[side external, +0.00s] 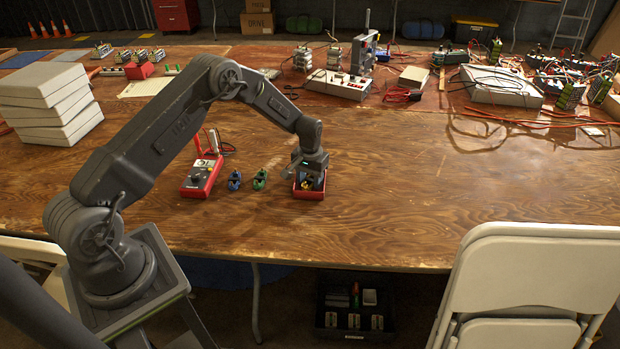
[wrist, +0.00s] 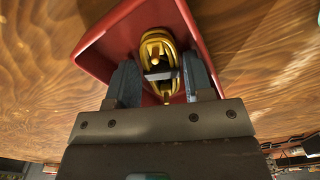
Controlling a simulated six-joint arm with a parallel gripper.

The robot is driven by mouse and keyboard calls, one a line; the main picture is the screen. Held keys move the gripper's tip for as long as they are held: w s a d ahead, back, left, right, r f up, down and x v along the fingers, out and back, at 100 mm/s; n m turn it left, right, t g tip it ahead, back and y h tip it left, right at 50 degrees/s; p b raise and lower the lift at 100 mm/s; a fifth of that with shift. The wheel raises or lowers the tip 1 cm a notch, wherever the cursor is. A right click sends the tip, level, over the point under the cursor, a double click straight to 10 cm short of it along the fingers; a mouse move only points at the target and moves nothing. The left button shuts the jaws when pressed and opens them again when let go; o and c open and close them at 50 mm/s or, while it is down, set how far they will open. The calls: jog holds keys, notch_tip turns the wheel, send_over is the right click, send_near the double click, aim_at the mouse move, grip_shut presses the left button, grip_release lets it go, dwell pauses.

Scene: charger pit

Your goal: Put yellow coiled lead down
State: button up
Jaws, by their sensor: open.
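The yellow coiled lead (wrist: 158,52) lies inside a red tray (wrist: 92,63), its loops held together by a dark band. In the side external view a bit of the yellow lead (side external: 308,184) shows low in the red tray (side external: 309,195), under my gripper. My gripper (wrist: 160,80) points down into the tray. Its fingers stand on either side of the lead, with a gap visible on both sides. My gripper is open. In the side external view the wrist (side external: 310,160) hides part of the tray.
A red device with a dial (side external: 202,177) stands farther left. The table right of the tray is clear. A white folding chair (side external: 535,280) stands at the front right.

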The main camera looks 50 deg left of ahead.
notch_tip(320, 180, up, 14)
jog(key=f, duration=0.1)
notch_tip(320, 180, up, 12)
jog(key=m+t, duration=0.1)
send_over(310, 180)
jog(key=s+d, duration=0.5)
jog(key=s+d+r+m+t, duration=0.1)
jog(key=s+d+r+t, duration=0.1)
jog(key=s+d+r, duration=0.45)
jog(key=s+d+r+m+t, duration=0.1)
jog(key=s+d, duration=0.1)
jog(key=s, duration=0.8)
jog(key=s+d+r+m+t, duration=0.1)
jog(key=s+r, duration=0.1)
jog(key=s, duration=0.9)
jog(key=shift+d+r+m+t, duration=0.2)
jog(key=shift+d+m+t, duration=0.1)
jog(key=shift+d, duration=0.1)
